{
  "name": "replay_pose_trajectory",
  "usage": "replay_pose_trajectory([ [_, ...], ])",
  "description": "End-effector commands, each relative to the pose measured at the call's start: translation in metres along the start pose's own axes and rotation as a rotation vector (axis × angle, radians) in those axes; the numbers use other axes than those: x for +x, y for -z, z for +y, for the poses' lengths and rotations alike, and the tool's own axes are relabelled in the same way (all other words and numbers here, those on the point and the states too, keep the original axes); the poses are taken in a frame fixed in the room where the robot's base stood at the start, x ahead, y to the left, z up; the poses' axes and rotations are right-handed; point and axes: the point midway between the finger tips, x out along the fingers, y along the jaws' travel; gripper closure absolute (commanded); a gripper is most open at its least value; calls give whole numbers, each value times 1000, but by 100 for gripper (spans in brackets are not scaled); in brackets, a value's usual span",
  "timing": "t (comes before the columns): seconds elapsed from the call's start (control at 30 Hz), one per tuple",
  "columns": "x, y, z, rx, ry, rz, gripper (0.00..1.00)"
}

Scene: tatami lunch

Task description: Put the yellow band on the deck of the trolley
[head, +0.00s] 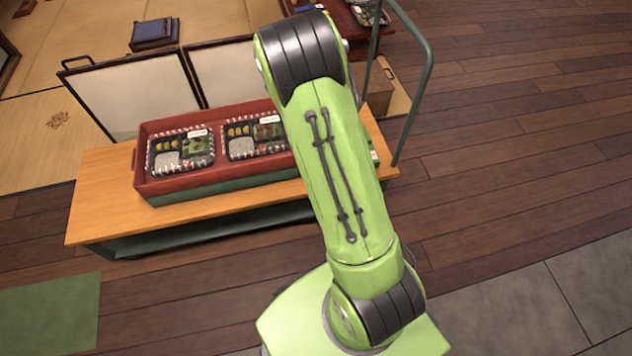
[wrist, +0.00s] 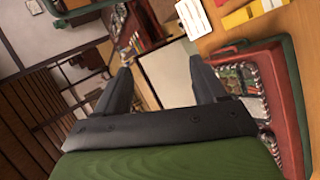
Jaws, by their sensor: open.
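The trolley's wooden deck (head: 100,205) runs across the left and middle of the head view; part of it also shows at the upper right of the wrist view (wrist: 215,40). Yellow strip-like pieces (wrist: 237,17) lie on the deck there, beside a white card. I cannot tell which of them is the yellow band. In the head view my arm hides most of that end of the deck. My gripper (wrist: 162,66) is open, with nothing between its fingers, and the yellow pieces are to the right of its fingers. The head view does not show the gripper clearly.
A red crate (head: 165,187) with packed lunch boxes (head: 180,150) stands on the deck. The trolley's green handle (head: 415,105) rises at the right end. Framed panels (head: 135,95) stand behind the trolley. A dark blue item (head: 154,33) lies on the tatami. The wooden floor at right is clear.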

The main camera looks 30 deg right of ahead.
Motion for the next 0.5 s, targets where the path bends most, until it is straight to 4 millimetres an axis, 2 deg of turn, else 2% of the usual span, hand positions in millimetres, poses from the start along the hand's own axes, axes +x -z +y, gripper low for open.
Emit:
replay_pose_trajectory([
  [0.03, -36, 4, 11, 130, 47, 32, 29],
  [0.1, -84, 7, 13, 294, 135, 67, 29],
  [0.27, -200, 4, -1, 589, 348, 137, 29],
  [0.3, -230, 0, -9, 644, 401, 149, 29],
  [0.4, -298, -17, -36, 753, 524, 159, 29],
  [0.5, -350, -40, -68, 823, 616, 146, 29],
])
